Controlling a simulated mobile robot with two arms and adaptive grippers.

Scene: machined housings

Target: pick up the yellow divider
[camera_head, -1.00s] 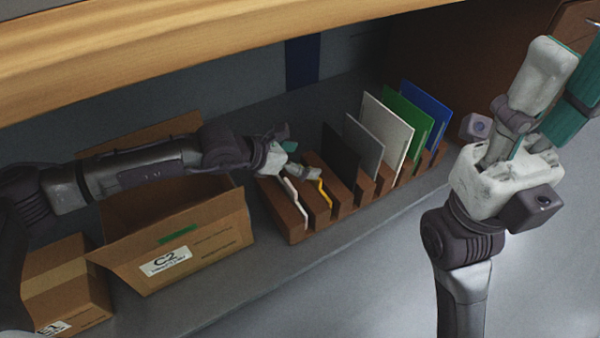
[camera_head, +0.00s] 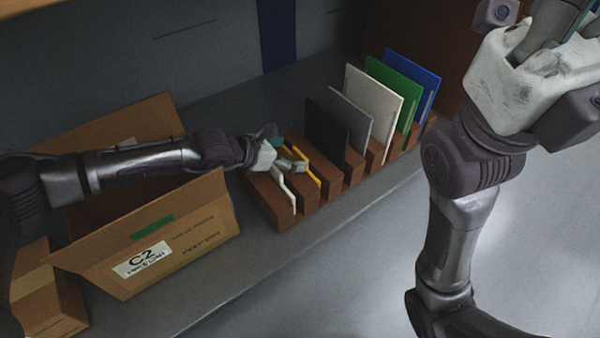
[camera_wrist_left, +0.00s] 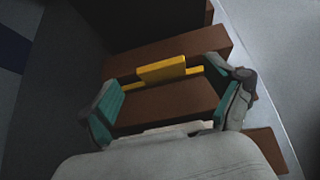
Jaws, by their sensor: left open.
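The yellow divider (camera_head: 313,180) stands in a slot of the brown slotted rack (camera_head: 280,217), near its left end. Its raised yellow tab also shows in the left wrist view (camera_wrist_left: 162,69), just ahead of the fingertips. My left gripper (camera_head: 288,158) is at the rack's left end, over the white and yellow dividers, and partly hides both. Its teal-padded fingers are spread wide with a brown rack block between them. I cannot tell whether they touch the divider. My right gripper (camera_head: 560,45) is at the upper right, cut off by the frame edge; its fingertips are not clear.
A white divider (camera_head: 288,187) stands left of the yellow one. Black (camera_head: 325,130), grey (camera_head: 351,125), white (camera_head: 374,98), green (camera_head: 393,87) and blue (camera_head: 413,78) panels stand to its right. Open carton C2 (camera_head: 190,235) sits left, under my left arm. The shelf front is clear.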

